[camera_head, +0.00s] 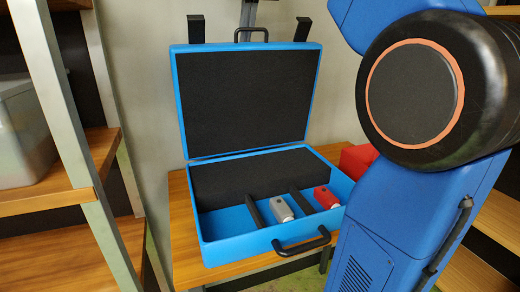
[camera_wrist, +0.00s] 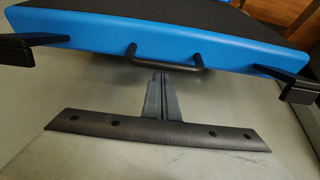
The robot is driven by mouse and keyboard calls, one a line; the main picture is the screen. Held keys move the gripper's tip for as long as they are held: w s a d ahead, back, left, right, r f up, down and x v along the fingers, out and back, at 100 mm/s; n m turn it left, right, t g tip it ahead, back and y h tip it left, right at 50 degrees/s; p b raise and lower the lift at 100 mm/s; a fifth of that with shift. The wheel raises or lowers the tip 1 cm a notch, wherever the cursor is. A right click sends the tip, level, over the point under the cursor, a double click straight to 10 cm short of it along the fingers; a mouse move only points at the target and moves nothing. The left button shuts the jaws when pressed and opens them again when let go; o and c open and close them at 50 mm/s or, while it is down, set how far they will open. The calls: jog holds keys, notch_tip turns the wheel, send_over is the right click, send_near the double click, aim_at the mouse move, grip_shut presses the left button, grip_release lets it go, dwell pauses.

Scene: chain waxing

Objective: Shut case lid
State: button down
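The blue case (camera_head: 225,252) stands on a small wooden table with its lid (camera_head: 245,95) raised, leaning slightly back. The lid's dark foam lining faces my body camera. The lid's black handle (camera_head: 266,30) is at its top edge and also shows in the wrist view (camera_wrist: 192,66). My gripper (camera_wrist: 160,76) reaches the middle of this handle with its fingers close together, seemingly shut on it. The handle hides the fingertips. In the head view only a bit of my gripper (camera_head: 249,14) shows at the top. Two black latches (camera_head: 196,30) (camera_head: 303,29) stick up from the lid edge.
Inside the case lie a grey item (camera_head: 281,209) and a red item (camera_head: 325,197) between dark dividers. A front handle (camera_head: 302,244) sticks out of the base. Shelves stand left and right, a wall behind.

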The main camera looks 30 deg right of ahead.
jog(key=shift+s+a+r, duration=0.1)
jog(key=shift+s+a, duration=0.1)
jog(key=shift+s, duration=0.8)
jog(key=shift+s+a+r, duration=0.1)
jog(key=shift+s+a, duration=0.1)
jog(key=shift+s, duration=0.8)
notch_tip(320, 180, up, 8)
dwell(0.5)
dwell(1.4)
